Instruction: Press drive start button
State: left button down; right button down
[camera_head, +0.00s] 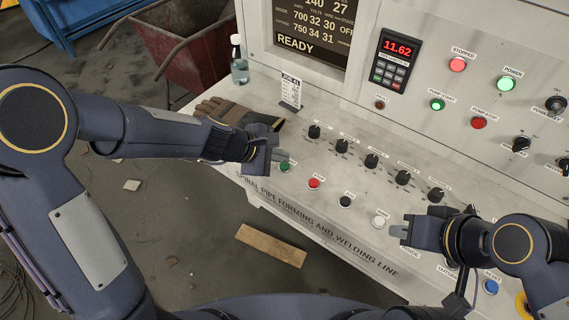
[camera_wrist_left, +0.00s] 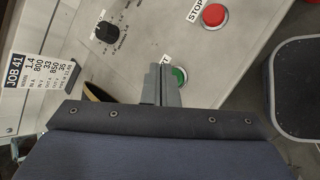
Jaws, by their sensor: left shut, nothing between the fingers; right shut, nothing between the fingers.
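The green button (camera_head: 284,166) sits at the left end of the lower row on the sloped console (camera_head: 262,190). In the left wrist view the green button (camera_wrist_left: 180,76) is partly hidden behind my fingers, and its label shows only a final "T". My left gripper (camera_head: 277,154) is shut and empty, its tips over the near edge of the green button; I cannot tell whether they touch it. The left wrist view also shows the closed fingers (camera_wrist_left: 160,72). My right gripper (camera_head: 397,231) is shut and empty by the white button (camera_head: 379,221).
A red stop button (camera_head: 314,183) and a black button (camera_head: 345,201) stand right of the green one. Several black knobs (camera_head: 371,160) line the row above. Gloves (camera_head: 232,113), a job card (camera_head: 290,93) and a bottle (camera_head: 239,62) stand behind my left gripper. The display reads READY.

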aim_at(280, 166)
pick_arm(q)
jog(key=shift+f, duration=0.1)
jog(key=shift+f+b, duration=0.35)
jog(key=shift+b, duration=0.1)
jog(key=shift+f+b, duration=0.35)
jog(key=shift+f, duration=0.05)
dwell(0.6)
dwell(0.4)
jog(key=shift+r+p, duration=0.75)
jog(key=shift+r, duration=0.05)
notch_tip(280, 166, up, 5)
jog(key=p, duration=0.5)
jog(key=shift+r, duration=0.1)
